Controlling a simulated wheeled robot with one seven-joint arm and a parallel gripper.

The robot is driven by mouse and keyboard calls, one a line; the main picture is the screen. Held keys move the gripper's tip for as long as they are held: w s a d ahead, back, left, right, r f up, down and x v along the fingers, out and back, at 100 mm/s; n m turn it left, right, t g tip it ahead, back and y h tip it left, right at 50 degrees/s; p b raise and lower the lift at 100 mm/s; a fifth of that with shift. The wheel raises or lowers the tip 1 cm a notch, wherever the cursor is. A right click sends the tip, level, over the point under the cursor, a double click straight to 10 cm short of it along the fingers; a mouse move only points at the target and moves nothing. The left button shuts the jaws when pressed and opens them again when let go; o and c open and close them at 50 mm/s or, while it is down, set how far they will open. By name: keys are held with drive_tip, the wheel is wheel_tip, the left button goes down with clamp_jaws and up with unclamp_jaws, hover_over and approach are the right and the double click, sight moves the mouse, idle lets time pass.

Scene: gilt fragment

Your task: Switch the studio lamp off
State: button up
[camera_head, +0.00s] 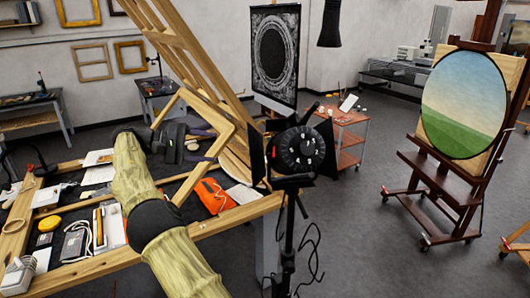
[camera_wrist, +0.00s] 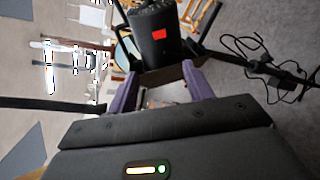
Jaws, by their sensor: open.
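The studio lamp (camera_head: 298,150) is a black round-backed lamp with dark flaps, on a black stand right of the workbench. A small red patch shows on its left side. In the wrist view the lamp's black body (camera_wrist: 150,45) is ahead, with a red rectangular switch (camera_wrist: 158,34) facing me. My gripper (camera_head: 212,143) is left of the lamp in the head view, apart from it. Its purple fingers are spread and empty; in the wrist view my gripper (camera_wrist: 160,74) has the lamp beyond its fingertips. I cannot tell if the lamp is lit.
A wooden workbench (camera_head: 115,262) carries tools and an orange pouch (camera_head: 216,197). A wooden easel (camera_head: 190,45) rises behind my gripper. A red trolley (camera_head: 348,140) stands behind the lamp. Loose cables (camera_wrist: 262,65) hang near the lamp stand.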

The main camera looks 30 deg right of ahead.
sight(274, 152)
drive_tip(key=p+x, duration=0.4)
drive_tip(key=x, duration=1.3)
drive_tip(key=shift+d, duration=0.2)
drive_tip(key=c, duration=1)
drive_tip(key=h+b, duration=0.1)
drive_tip(key=b, duration=0.1)
drive_tip(key=n+t+h+b, duration=0.1)
drive_tip(key=b, duration=0.2)
drive_tip(key=shift+s+a+f+h, duration=0.2)
drive_tip(key=shift+f+h, duration=0.1)
drive_tip(key=shift+f, duration=0.1)
drive_tip(key=shift+d+r+n, duration=0.1)
drive_tip(key=shift+r+n, duration=0.1)
drive_tip(key=shift+n, duration=0.1)
drive_tip(key=o, duration=1)
